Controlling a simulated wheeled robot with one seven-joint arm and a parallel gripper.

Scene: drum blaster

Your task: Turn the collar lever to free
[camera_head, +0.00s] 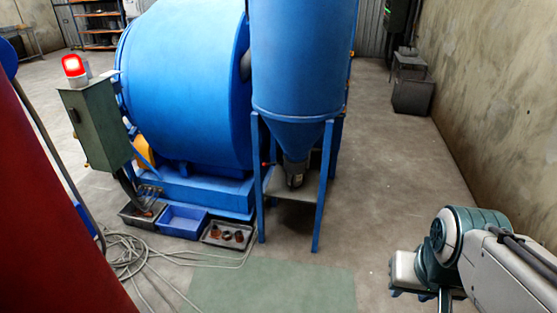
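The blue hopper (300,70) stands on blue legs at the centre. Its cone narrows to a dark collar (294,172) above a low shelf between the legs. A small red knob (264,163) shows left of the collar, by the front left leg; it may be the lever's end, but the lever's handle and angle are too small to make out. My gripper (444,298) is at the lower right, well apart from the hopper. Its fingers are cut off by the bottom edge, so their opening does not show.
A large blue drum (185,85) stands left of the hopper. A green control box (95,125) with a lit red beacon (73,66) is at the left. Bins (182,220) line the drum's foot; cables (130,255) lie on the floor. The floor right of the hopper is clear.

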